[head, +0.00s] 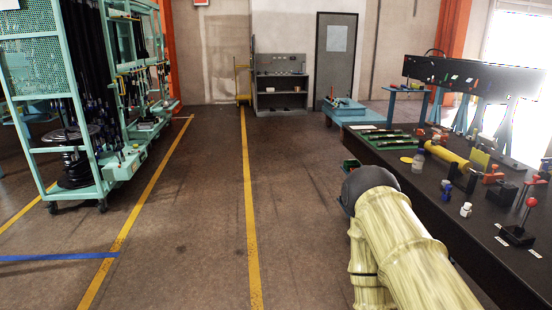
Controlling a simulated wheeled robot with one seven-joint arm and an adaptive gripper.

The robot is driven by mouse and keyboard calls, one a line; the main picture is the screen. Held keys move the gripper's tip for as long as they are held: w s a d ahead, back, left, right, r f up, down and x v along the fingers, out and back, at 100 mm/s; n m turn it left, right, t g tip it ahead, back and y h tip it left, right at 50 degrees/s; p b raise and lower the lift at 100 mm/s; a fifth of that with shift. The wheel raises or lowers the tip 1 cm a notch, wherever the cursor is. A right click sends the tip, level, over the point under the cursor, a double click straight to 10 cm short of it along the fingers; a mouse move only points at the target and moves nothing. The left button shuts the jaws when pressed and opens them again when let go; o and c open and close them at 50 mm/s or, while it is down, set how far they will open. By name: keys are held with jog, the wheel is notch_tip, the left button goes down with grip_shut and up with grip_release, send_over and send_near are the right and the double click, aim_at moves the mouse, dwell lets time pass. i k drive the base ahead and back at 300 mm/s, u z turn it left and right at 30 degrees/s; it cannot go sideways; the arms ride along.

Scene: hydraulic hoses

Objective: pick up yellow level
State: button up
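A long yellow bar (446,157), the most level-like yellow thing in view, lies slantwise on the dark workbench (455,215) at the right, by black holders. I cannot tell for sure that it is the level. A yellow upright piece (480,159) stands to its right and a flat yellow disc (406,159) lies to its left. My arm, in a cream sleeve with a dark rounded joint, rises in front of the bench's near left edge and hides part of it. My gripper is not in view.
Small red, blue and black fixtures crowd the bench, including a red-knobbed lever (526,215) and a white-and-blue bottle (418,160). A teal hose rack (105,170) stands left. The floor between is clear, with yellow lines.

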aim_at(417, 87)
jog(key=u, duration=0.15)
jog(key=i, duration=3.2)
jog(key=z, duration=1.05)
jog(key=i, duration=1.55)
jog(key=z, duration=0.75)
jog(key=i, duration=0.25)
jog(key=u, duration=1.7)
jog(key=i, duration=2.8)
